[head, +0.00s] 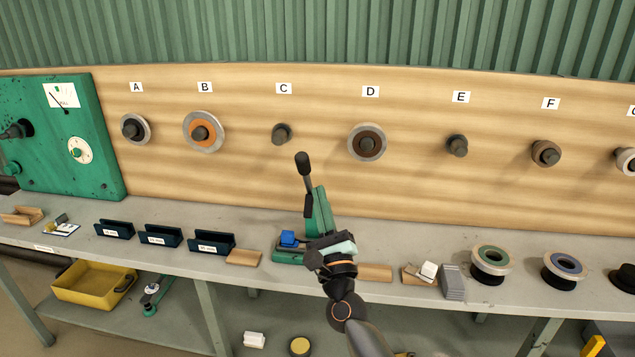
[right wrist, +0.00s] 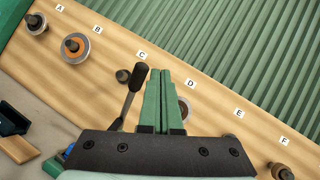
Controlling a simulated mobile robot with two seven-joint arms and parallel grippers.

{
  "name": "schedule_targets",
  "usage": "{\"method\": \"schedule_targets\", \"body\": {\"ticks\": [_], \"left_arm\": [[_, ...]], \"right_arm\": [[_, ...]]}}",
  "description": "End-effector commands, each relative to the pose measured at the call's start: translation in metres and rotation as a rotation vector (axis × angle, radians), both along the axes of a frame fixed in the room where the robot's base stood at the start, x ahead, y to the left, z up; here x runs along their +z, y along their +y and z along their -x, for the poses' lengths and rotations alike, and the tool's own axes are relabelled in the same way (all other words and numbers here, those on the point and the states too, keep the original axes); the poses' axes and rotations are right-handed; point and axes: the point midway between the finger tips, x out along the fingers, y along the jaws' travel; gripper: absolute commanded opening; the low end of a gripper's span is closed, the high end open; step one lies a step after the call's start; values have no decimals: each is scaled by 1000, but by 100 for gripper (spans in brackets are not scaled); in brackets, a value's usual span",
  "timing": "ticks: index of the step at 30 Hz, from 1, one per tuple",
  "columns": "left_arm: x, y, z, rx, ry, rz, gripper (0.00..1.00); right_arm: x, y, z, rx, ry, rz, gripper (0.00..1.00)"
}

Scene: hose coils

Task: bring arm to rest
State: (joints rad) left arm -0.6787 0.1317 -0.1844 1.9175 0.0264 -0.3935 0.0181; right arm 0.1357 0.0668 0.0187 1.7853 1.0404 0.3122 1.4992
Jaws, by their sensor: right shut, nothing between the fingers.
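My right gripper (head: 321,190) stands over the bench in front of the board, its green fingers pointing up toward the board between labels C and D. In the right wrist view the fingers (right wrist: 160,72) lie together, shut and empty. A lever with a black handle (head: 302,164) stands just left of the fingers; it also shows in the right wrist view (right wrist: 133,78). I cannot tell whether they touch. Its green base (head: 289,258), with a blue block (head: 288,238), is partly hidden behind my gripper. My left gripper is not in view.
The wooden board (head: 240,180) carries labelled pegs, some with spools, such as the orange-centred one (head: 187,132) at B. Dark holders (head: 160,237) stand left on the grey bench (head: 70,252); flanged reels (head: 492,260) stand right. A yellow bin (head: 92,290) sits below.

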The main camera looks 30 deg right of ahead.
Motion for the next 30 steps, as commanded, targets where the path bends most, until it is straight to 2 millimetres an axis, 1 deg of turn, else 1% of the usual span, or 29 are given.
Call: {"method": "schedule_targets", "body": {"ticks": [1,3,7,20,22,23,26,29,30], "left_arm": [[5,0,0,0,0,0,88],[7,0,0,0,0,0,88],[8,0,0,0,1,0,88],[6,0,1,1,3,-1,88],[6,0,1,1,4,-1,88],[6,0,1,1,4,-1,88],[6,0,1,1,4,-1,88],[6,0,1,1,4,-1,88],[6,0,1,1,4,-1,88]], "right_arm": [[3,3,6,1,2,0,0],[4,5,12,1,0,-1,0],[4,7,17,0,0,-1,0],[3,7,18,1,1,0,0],[-1,9,18,-1,15,22,0],[-5,12,19,-4,32,48,0],[-34,29,23,-20,139,229,0],[-88,59,37,-27,313,564,0],[-114,72,46,-24,385,726,0]]}}
